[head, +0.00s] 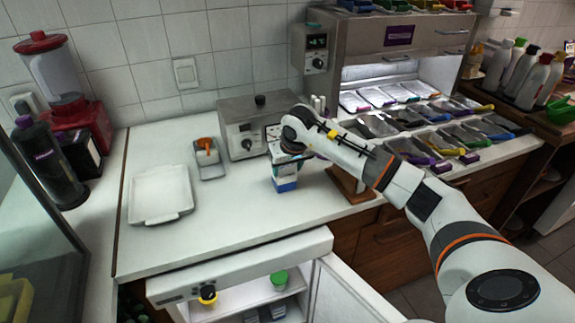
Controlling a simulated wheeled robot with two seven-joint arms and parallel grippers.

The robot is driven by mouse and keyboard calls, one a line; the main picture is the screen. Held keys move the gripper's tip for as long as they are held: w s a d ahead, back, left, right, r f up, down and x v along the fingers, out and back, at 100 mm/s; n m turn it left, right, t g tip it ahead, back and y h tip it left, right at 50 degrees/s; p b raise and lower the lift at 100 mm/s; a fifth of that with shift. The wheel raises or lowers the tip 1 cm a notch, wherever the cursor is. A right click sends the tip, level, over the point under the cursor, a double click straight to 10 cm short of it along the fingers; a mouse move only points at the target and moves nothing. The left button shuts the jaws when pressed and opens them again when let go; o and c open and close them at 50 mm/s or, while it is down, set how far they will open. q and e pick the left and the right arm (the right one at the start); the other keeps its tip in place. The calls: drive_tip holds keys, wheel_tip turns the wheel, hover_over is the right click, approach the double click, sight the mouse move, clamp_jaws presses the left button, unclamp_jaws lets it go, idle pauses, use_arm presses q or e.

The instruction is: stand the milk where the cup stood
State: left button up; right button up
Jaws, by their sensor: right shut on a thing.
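The milk, a small blue and white carton (286,184), is upright at the middle of the white counter. My right gripper (287,158) points down from above and is shut on its upper part, which the gripper partly hides. I cannot tell whether the carton's base touches the counter or hangs just above it. No cup stands on the counter where I can see it. A green cup-like container (279,278) and a yellow one (208,299) show low down in the open cabinet. My left gripper is out of view.
A steel appliance (247,128) stands behind the carton. The front counter is clear.

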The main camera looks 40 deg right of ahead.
drive_tip(key=shift+r, duration=0.1)
drive_tip(key=o, duration=1.4)
drive_tip(key=shift+c, duration=0.2)
